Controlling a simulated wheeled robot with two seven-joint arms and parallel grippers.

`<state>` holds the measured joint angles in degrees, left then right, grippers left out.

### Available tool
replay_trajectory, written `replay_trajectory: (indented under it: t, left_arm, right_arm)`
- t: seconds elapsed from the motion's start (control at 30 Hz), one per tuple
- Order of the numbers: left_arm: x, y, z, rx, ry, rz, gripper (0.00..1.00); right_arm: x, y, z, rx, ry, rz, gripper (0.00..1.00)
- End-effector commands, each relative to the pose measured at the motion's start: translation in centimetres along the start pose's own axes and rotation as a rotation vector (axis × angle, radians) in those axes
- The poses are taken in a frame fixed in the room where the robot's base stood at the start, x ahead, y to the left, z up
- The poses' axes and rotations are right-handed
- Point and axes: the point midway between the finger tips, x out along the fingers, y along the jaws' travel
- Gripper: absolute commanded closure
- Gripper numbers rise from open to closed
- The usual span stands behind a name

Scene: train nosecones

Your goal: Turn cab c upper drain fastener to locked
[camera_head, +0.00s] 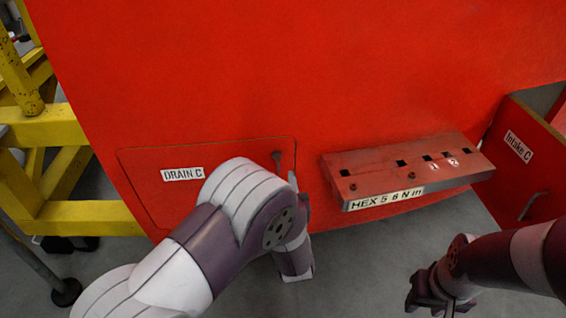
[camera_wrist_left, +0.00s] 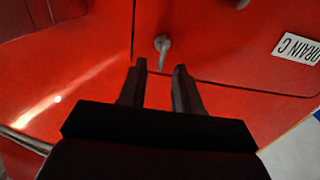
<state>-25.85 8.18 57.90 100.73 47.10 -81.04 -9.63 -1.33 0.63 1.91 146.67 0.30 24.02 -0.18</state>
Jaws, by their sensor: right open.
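The drain C panel (camera_head: 150,192) is a red flap outlined on the big red nosecone, with a white DRAIN C label (camera_head: 183,174). A small grey fastener (camera_head: 277,158) sits near its upper right corner. The fastener also shows in the left wrist view (camera_wrist_left: 162,46), its short lever hanging from a round head. My left gripper (camera_wrist_left: 160,66) is open and empty, its fingertips close to the fastener, which shows just beyond the gap between them. In the head view my left arm hides most of this gripper. My right gripper (camera_head: 437,292) is open and empty at the lower right, away from the panel.
A tool ledge (camera_head: 400,172) labelled HEX 5 6 N m juts from the nosecone right of the drain panel. An Intake C flap (camera_head: 515,160) with a handle stands at the far right. Yellow framework (camera_head: 60,125) is at the left. Grey floor lies below.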

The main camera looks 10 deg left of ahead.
Motion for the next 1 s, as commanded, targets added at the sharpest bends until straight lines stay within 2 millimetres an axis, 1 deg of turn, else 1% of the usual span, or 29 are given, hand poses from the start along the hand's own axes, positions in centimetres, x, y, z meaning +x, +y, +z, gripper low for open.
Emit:
replay_trajectory:
  t: [0.03, 0.1, 0.2, 0.3, 0.43, 0.67, 0.7, 0.77, 0.8, 1.0]
  left_arm:
    - [1.2, -0.2, 0.0, -0.001, 0.0, -0.005, 0.67]
    - [2.7, -0.1, 0.0, -0.001, 0.0, -0.003, 0.67]
    - [4.4, -0.1, 0.0, 0.001, -0.001, -0.001, 0.67]
    - [5.5, 0.0, 0.0, -0.001, -0.001, 0.0, 0.67]
    - [6.2, 0.0, 0.0, 0.0, -0.002, 0.002, 0.67]
    - [6.3, 0.0, 0.0, 0.0, -0.002, 0.002, 0.67]
    - [6.3, 0.0, 0.0, 0.0, -0.002, 0.002, 0.74]
    - [6.3, 0.0, 0.0, 0.0, -0.002, 0.002, 0.93]
    - [6.3, 0.0, 0.0, 0.0, -0.002, 0.002, 1.0]
    - [6.2, 0.0, 0.0, 0.002, -0.002, 0.002, 1.0]
  right_arm:
    - [-0.1, 0.0, 0.0, 0.0, 0.0, 0.0, 0.57]
    - [-0.2, 0.0, 0.0, 0.0, 0.0, 0.0, 0.57]
    - [-0.2, 0.0, 0.0, 0.0, 0.0, 0.0, 0.57]
    - [-0.2, 0.0, 0.0, 0.0, 0.0, 0.0, 0.57]
    - [-0.3, 0.0, 0.0, 0.0, 0.0, 0.0, 0.57]
    - [-0.3, 0.0, 0.0, 0.0, 0.0, 0.0, 0.57]
    - [-0.3, 0.0, 0.0, 0.0, 0.0, 0.0, 0.57]
    - [-0.3, 0.0, 0.0, 0.0, 0.0, 0.0, 0.57]
    - [-0.3, 0.0, 0.0, 0.0, 0.0, 0.0, 0.57]
    - [-0.3, 0.0, 0.0, 0.0, 0.0, 0.0, 0.57]
